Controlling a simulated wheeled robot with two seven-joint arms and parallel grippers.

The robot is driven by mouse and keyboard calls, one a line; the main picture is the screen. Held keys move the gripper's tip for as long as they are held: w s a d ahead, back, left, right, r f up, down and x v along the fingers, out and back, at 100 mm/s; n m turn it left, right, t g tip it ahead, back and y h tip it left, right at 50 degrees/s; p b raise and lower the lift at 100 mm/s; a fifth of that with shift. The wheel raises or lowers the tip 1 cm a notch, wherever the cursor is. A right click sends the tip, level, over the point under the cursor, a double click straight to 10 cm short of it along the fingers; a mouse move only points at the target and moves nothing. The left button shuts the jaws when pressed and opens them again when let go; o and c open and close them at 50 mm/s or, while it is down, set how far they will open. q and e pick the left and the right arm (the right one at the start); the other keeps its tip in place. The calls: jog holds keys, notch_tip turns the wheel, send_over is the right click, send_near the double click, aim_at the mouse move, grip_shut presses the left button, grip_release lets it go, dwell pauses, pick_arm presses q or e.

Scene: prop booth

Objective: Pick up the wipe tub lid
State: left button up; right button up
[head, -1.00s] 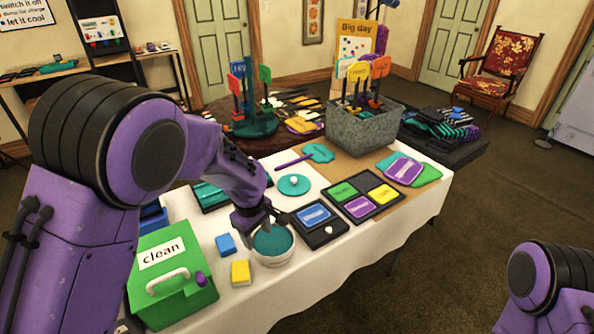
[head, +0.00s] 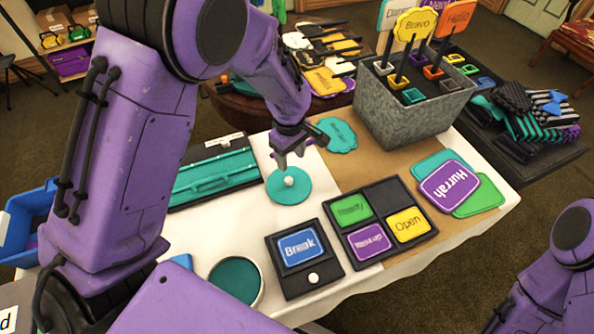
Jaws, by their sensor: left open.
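The wipe tub lid (head: 278,194) is a flat teal disc with a white knob, lying on the white-covered table. My left gripper (head: 291,156) is open and empty, pointing down just above the far side of the lid, close behind the knob in the picture. I cannot tell whether its fingertips touch the lid. The tub (head: 261,294), round with a white rim and teal inside, stands nearer me, partly hidden by my left arm. My right arm shows at the lower right, but its gripper is out of view.
A black tray with a blue "Break" card (head: 298,246) and a sectioned card tray (head: 376,259) lie right of the tub. A teal case (head: 212,176) lies left of the lid. A grey planter (head: 420,118) with upright signs stands behind.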

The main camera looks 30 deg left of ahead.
aim_at(289, 180)
pick_arm(q)
jog(key=s+f, duration=0.2)
jog(key=shift+s+f, duration=0.3)
jog(key=shift+s, duration=0.05)
jog(key=f, duration=0.2)
jog(key=w+f+p, duration=0.1)
jog(key=f, duration=0.2)
jog(key=shift+f, duration=0.25)
jog(key=shift+s+r, duration=0.25)
jog(key=shift+s, duration=0.05)
jog(key=shift+w, duration=0.15)
grip_shut()
pick_arm(e)
jog(key=shift+s+r, duration=0.6)
jog(key=shift+s, duration=0.35)
